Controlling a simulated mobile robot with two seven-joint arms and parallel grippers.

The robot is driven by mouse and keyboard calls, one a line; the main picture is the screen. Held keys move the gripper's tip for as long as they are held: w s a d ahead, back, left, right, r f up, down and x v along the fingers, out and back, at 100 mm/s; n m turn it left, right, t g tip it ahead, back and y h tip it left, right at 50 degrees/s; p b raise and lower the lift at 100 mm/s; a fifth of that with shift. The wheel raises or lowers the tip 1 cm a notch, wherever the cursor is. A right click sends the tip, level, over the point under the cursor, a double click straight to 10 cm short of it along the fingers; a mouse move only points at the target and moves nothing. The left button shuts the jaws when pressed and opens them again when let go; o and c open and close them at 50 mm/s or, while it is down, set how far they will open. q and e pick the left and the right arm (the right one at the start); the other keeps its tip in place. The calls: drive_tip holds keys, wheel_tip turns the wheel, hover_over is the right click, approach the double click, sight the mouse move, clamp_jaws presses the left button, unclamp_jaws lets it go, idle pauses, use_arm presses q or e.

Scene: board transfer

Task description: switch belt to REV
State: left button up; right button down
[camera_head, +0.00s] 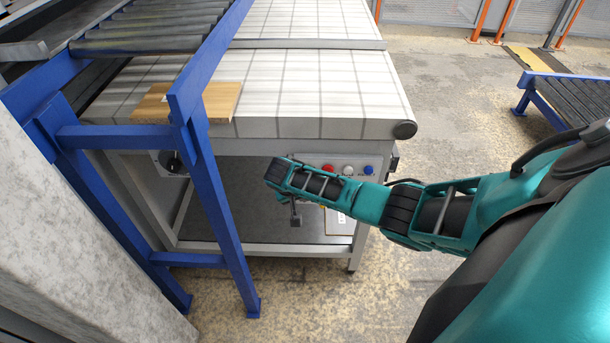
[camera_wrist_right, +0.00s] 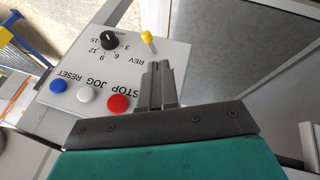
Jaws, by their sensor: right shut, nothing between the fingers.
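The grey control panel (camera_wrist_right: 108,78) fills the upper left of the right wrist view. A small yellow-tipped lever (camera_wrist_right: 147,37) stands at its edge, near the printed word REV. Which way the lever is set I cannot tell for sure. My right gripper (camera_wrist_right: 158,68) is shut and empty; its fingertips are close to the lever with a small visible gap, and contact is not clear. The belt (camera_head: 310,85) is a pale surface with a grid pattern in the head view. My left gripper is not in view.
Beside the lever are a black dial (camera_wrist_right: 109,40), a red STOP button (camera_wrist_right: 118,103), a white JOG button (camera_wrist_right: 85,95) and a blue RESET button (camera_wrist_right: 58,86). A wooden board (camera_head: 222,100) lies at the belt's left, behind a blue frame (camera_head: 215,200).

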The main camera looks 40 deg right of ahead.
drive_tip(key=shift+s+a+r, duration=0.1)
drive_tip(key=shift+a+r, duration=0.05)
drive_tip(key=shift+r, duration=0.3)
idle(0.4)
drive_tip(key=s+a+f+n+t+y, duration=0.4)
drive_tip(key=s+a, duration=0.5)
drive_tip(key=a, duration=0.6)
drive_tip(key=s+a+r+n+t+y, duration=0.3)
drive_tip(key=s+r+t, duration=0.1)
drive_tip(key=s+r, duration=0.4)
drive_tip(key=s, duration=0.2)
drive_tip(key=shift+s+a+r+t, duration=0.15)
drive_tip(key=shift+s+r+t, duration=0.15)
drive_tip(key=shift+s+r, duration=0.1)
